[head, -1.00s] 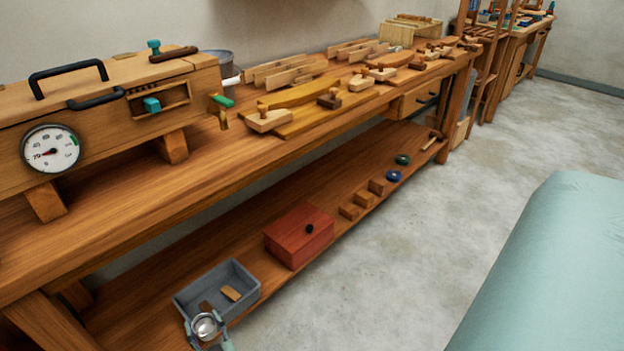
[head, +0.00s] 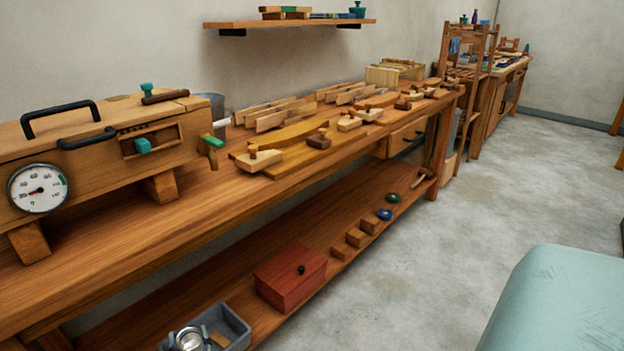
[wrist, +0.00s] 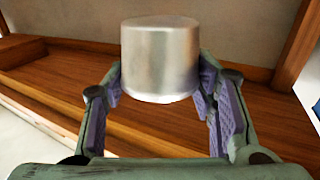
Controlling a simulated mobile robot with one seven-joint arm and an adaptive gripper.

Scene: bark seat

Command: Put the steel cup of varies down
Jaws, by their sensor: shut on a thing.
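The steel cup (wrist: 160,58) is a shiny metal vessel held between the two fingers of my gripper (wrist: 160,82) in the wrist view. The fingers press on it from both sides, and its wide base edge faces the palm. In the head view the cup (head: 189,339) shows at the bottom edge, in front of the left part of the grey tray (head: 240,324). I cannot tell whether it touches the tray. Most of my gripper is below the head picture. The cup's contents cannot be seen.
A red wooden box (head: 290,280) stands right of the tray on the lower shelf (head: 310,225). Wooden blocks (head: 356,238) and coloured rings lie farther along it. The workbench top (head: 130,235) is above, with a gauge box (head: 100,135). A green padded surface (head: 560,300) is at right.

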